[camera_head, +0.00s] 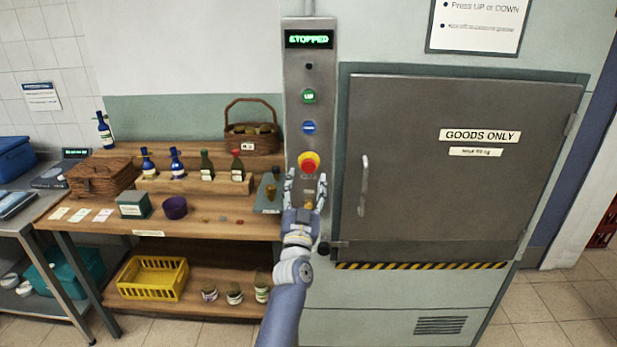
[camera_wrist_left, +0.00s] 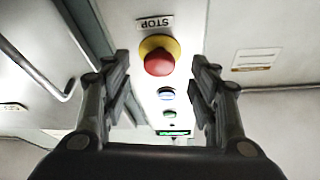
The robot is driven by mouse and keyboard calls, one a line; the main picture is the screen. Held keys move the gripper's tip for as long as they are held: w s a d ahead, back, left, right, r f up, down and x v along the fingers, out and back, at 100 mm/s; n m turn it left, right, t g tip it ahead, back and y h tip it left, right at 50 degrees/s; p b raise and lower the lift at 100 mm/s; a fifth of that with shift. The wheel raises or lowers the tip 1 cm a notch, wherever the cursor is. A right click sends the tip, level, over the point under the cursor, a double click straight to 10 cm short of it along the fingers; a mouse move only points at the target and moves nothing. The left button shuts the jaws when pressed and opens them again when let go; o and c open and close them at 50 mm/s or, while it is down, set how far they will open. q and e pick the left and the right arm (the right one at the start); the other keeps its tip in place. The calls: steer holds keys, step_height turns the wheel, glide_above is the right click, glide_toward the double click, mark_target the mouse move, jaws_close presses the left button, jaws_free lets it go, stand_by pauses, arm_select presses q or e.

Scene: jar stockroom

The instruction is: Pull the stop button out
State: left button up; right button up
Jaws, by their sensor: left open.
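The stop button (camera_head: 309,162) is a red mushroom knob on a yellow collar, on the grey control panel (camera_head: 294,76). The panel's display (camera_head: 309,39) reads STOPPED. In the left wrist view the red knob (camera_wrist_left: 159,63) shows between the fingers, beyond their tips, with an upside-down STOP label (camera_wrist_left: 155,23) beside it. My left gripper (camera_head: 306,188) is open and empty, just below the button in the head view. It shows no contact with the knob. Its two fingers (camera_wrist_left: 163,75) stand apart in the left wrist view. My right gripper is not in view.
A green UP button (camera_head: 309,96) and a blue button (camera_head: 309,127) sit above the stop button. The closed goods door (camera_head: 440,200) with its handle (camera_head: 364,185) is to the right. A wooden table (camera_head: 110,226) with bottles and baskets stands left.

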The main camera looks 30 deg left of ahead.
mark_target(308, 169)
arm_select(q)
steer(key=shift+x, duration=1.2)
steer(key=shift+w+a+r+b, duration=0.2)
steer(key=shift+w+b, duration=0.15)
steer(key=shift+w, duration=0.1)
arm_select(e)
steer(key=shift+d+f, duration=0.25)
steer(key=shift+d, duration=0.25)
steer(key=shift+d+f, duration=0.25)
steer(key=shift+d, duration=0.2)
arm_select(q)
jaws_close()
steer(key=shift+s+d+p, duration=0.35)
steer(key=shift+s+p, duration=0.1)
steer(key=shift+p, duration=0.25)
steer(key=shift+f, duration=0.15)
steer(key=shift+c, duration=0.6)
jaws_free()
steer(key=shift+o, duration=0.6)
steer(key=shift+s, duration=0.2)
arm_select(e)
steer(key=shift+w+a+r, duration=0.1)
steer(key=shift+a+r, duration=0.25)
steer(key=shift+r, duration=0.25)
